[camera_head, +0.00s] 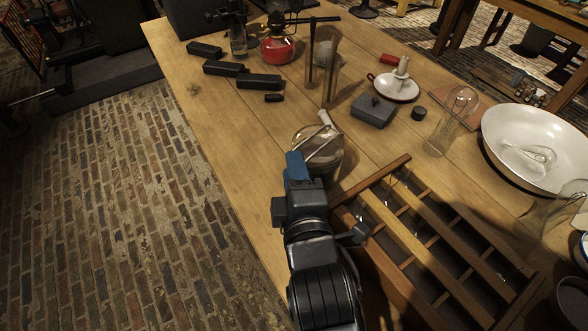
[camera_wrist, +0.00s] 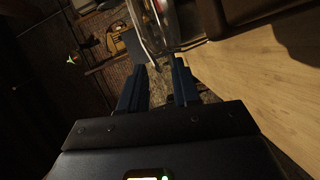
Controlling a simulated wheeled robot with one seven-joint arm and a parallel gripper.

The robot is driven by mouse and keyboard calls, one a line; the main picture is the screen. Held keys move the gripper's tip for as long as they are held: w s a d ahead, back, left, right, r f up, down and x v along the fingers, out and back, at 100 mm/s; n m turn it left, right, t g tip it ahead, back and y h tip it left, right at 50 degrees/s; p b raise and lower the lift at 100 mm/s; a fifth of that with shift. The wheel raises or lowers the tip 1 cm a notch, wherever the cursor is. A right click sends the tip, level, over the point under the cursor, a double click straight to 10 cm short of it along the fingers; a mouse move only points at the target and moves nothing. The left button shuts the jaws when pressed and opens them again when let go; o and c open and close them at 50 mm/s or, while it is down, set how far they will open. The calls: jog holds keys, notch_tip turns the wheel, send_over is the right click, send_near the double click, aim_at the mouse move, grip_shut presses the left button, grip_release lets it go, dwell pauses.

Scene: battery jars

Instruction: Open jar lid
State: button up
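A glass jar (camera_head: 326,157) with a pale wire clasp across its top stands on the wooden table, just beyond my gripper. My gripper (camera_head: 296,160) is at the jar's near left side and hides part of it. In the wrist view, my gripper's two blue-black fingers (camera_wrist: 161,68) are apart with a gap between them. A thin grey strip (camera_wrist: 140,32), perhaps part of the clasp, reaches down to the fingertips. Clear glass and metal (camera_wrist: 170,22) of the jar show just beyond the right finger. I cannot tell whether a finger touches the jar, and the lid's state is unclear.
A compartmented wooden tray (camera_head: 400,210) lies close to the right of my arm. A grey box (camera_head: 374,111), a candle holder (camera_head: 394,86), tall glass cylinders (camera_head: 322,65) and a white basin (camera_head: 535,145) stand farther off. The table's left edge runs close by; its left strip is mostly clear.

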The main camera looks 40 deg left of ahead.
jog(key=shift+c, duration=0.5)
grip_shut()
dwell(0.8)
